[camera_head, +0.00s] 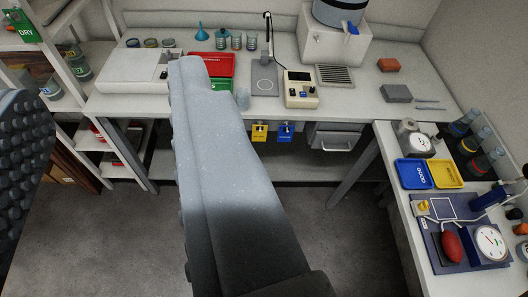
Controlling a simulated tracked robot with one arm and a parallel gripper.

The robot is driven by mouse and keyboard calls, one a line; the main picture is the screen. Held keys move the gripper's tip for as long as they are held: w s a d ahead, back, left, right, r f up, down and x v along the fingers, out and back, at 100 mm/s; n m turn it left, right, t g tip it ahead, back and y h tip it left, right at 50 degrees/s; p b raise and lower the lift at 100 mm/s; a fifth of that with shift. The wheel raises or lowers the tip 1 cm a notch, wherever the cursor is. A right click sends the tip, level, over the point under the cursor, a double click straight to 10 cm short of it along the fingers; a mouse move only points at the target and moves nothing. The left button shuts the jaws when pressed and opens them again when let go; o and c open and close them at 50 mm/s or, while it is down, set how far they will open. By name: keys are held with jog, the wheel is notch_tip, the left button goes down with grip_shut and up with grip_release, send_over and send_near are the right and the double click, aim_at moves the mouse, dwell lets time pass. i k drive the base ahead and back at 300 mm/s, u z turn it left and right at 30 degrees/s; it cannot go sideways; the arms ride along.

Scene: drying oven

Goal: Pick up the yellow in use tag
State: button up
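A yellow tag (259,132) hangs below the front edge of the far bench, next to a blue tag (285,132). Its lettering is too small to read. My gripper (108,82) is open and empty, with a wide gap between its two studded fingers. One finger fills the middle of the view and the other is cut off at the left edge. The yellow tag shows to the right of the middle finger, beyond the gripper and outside the gap. Nothing visibly covers the tag.
Red and green trays (222,68) and a cream instrument (300,90) stand on the far bench. A grey drawer unit (336,137) is right of the tags. The right bench holds blue (414,174) and yellow trays (446,174). Open floor (345,235) lies between.

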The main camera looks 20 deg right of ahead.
aim_at(256, 136)
jog(key=z, duration=0.15)
jog(key=i, duration=0.85)
jog(key=z, duration=3.4)
jog(key=k, duration=1.35)
jog(key=u, duration=0.05)
